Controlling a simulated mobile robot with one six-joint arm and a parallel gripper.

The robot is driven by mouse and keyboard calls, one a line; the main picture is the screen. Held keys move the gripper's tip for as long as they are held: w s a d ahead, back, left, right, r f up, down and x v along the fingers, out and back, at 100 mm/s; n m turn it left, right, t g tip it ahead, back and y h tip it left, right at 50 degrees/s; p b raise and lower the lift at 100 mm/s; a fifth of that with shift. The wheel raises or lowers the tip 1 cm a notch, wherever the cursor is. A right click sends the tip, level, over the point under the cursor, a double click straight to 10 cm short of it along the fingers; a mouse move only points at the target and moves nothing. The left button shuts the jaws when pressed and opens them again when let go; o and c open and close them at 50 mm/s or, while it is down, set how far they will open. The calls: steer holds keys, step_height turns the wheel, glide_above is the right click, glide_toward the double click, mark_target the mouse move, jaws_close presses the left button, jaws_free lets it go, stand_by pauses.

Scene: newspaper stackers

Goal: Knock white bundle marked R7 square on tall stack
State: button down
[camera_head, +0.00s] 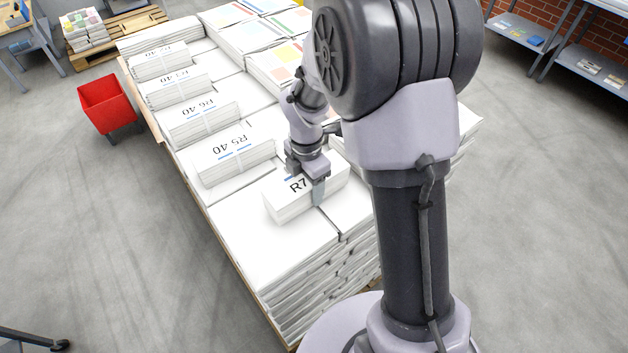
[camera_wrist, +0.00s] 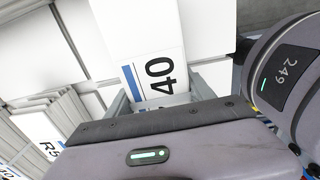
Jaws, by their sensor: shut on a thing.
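The white bundle marked R7 (camera_head: 284,203) lies on top of the tall stack (camera_head: 262,241), at its near end. It sits at an angle to the stack's edges and reaches across the seam between two piles. My gripper (camera_head: 319,190) is over the bundle's middle, with a finger down its near side. In the wrist view the bundle's top (camera_wrist: 150,72), printed "40" with a blue stripe, shows between the fingers. The gripper is shut on the bundle. The gripper body hides part of its label, and I cannot tell whether its underside touches the stack.
More labelled bundles lie in a row behind, the nearest being R5 40 (camera_head: 234,155), then R6 40 (camera_head: 203,122). Colour-printed piles (camera_head: 272,62) lie at the back right. A red bin (camera_head: 107,103) stands on the floor at left.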

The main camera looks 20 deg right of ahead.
steer(key=shift+a, duration=0.15)
steer(key=shift+r, duration=0.1)
step_height(320, 180, up, 6)
steer(key=p, duration=0.5)
steer(key=shift+p, duration=0.3)
steer(key=shift+s, duration=0.1)
